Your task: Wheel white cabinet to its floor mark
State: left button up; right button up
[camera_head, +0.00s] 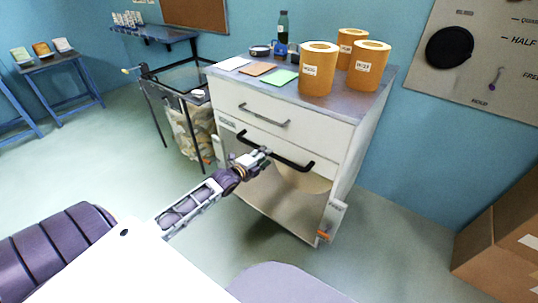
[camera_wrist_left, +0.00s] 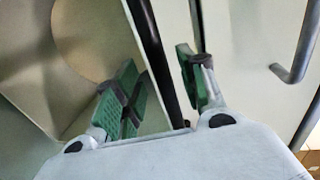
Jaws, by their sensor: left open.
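The white cabinet (camera_head: 280,115) stands against the blue wall in the head view, with a grey top, a drawer handle and an open lower bay. A black bar handle (camera_head: 292,163) runs across its front below the drawers. My left gripper (camera_head: 263,154) reaches the middle of this bar. In the left wrist view, the green-padded fingers of my left gripper (camera_wrist_left: 156,66) are open, with the black bar (camera_wrist_left: 150,40) passing between them; whether they touch it I cannot tell. My right gripper is not in view. I see no clear floor mark.
A cardboard box (camera_head: 505,245) stands at the right. The floor (camera_head: 110,150) at left is open.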

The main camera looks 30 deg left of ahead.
pick_arm(q)
jog(key=shift+b+x, duration=0.35)
jog(key=shift+x, duration=1.4)
jog(key=shift+w, duration=0.15)
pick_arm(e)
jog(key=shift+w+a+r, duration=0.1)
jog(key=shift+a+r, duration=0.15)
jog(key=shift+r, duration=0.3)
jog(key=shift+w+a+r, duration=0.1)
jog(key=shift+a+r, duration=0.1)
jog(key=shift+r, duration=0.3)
pick_arm(q)
grip_shut()
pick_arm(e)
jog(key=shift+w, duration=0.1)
